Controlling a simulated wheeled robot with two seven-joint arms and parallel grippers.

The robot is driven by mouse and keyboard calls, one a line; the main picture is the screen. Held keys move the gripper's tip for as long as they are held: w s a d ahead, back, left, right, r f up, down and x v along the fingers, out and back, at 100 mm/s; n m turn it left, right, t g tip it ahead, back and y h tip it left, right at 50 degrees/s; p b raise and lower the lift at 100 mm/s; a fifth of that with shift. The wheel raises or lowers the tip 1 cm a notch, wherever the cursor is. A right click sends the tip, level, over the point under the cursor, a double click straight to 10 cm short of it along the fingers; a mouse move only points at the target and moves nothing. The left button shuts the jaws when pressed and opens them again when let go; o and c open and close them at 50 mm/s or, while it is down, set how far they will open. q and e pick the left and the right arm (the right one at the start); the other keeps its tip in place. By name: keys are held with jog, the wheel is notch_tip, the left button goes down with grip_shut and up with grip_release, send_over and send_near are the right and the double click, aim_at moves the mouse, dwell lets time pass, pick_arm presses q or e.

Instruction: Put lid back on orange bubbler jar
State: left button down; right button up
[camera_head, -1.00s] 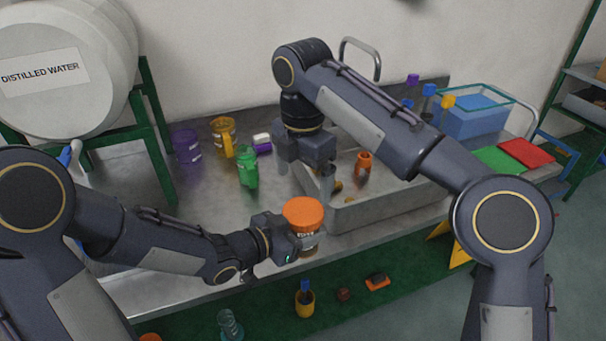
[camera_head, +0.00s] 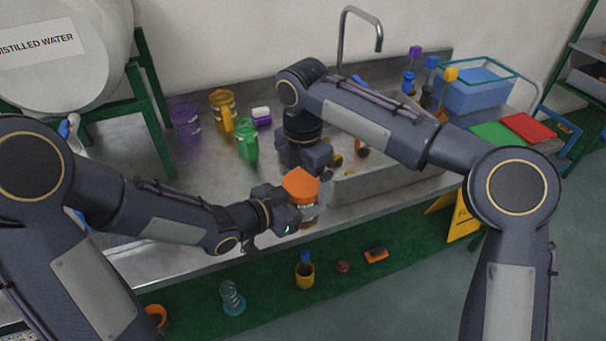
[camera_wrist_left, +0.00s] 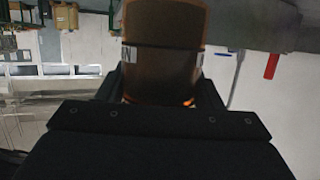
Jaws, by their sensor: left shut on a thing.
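The orange bubbler jar (camera_head: 303,214), translucent with a pale label, is held near upright at the bench's front edge. My left gripper (camera_head: 292,212) is shut on its side. In the left wrist view the jar (camera_wrist_left: 165,70) fills the space between the fingers, with a dark band around it. The jar's top (camera_head: 299,184) looks solid orange, as a lid would, but its far edge is covered. My right gripper (camera_head: 306,158) points down just behind and above the jar's top. Its fingertips are hidden, and I cannot tell whether it touches the jar or holds anything.
Purple (camera_head: 185,118), yellow (camera_head: 225,108) and green (camera_head: 247,142) vessels stand at the back left of the bench. A sink (camera_head: 385,182) with a tap (camera_head: 360,22) lies right. A blue bin (camera_head: 474,94) stands beyond. Small items sit on the green shelf (camera_head: 270,285) below.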

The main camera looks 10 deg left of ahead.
jog(key=c, duration=0.9)
jog(key=m, duration=0.5)
jog(key=shift+m, duration=0.3)
jog(key=shift+c, duration=0.2)
jog(key=m, duration=0.4)
jog(key=o, duration=1)
jog(key=shift+o, duration=0.4)
jog(key=shift+s, duration=0.1)
